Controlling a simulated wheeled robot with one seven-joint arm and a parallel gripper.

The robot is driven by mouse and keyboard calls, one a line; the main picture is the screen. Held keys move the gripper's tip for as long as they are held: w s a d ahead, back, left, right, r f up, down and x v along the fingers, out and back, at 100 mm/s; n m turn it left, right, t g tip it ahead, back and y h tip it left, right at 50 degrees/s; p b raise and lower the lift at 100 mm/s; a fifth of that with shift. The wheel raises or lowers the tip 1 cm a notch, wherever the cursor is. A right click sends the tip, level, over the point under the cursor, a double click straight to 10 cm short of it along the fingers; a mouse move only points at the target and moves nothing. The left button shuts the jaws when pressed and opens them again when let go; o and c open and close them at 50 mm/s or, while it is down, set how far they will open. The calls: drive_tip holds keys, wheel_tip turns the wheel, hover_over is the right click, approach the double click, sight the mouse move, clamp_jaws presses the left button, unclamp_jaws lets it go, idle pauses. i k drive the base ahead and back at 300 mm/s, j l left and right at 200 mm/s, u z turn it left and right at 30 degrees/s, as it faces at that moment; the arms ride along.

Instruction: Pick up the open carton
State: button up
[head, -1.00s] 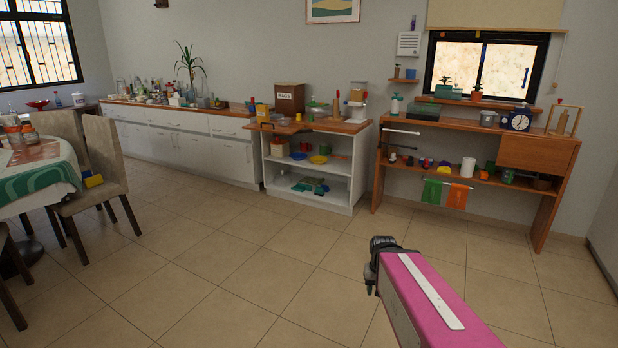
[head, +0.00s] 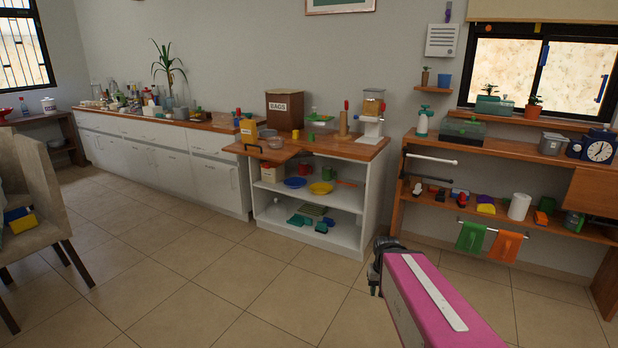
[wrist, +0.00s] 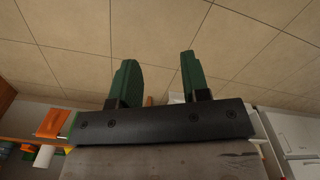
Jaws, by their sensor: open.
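In the head view my arm reaches in at the bottom right; the fingers cannot be made out there.
A wooden shelf unit (head: 465,146) stands to the right. A chair (head: 40,185) is at the left. The tiled floor between is clear.

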sight(248, 126)
drive_tip(key=i, duration=0.9)
drive_tip(key=i+z, duration=0.1)
drive_tip(key=i, duration=0.85)
drive_tip(key=j, duration=0.05)
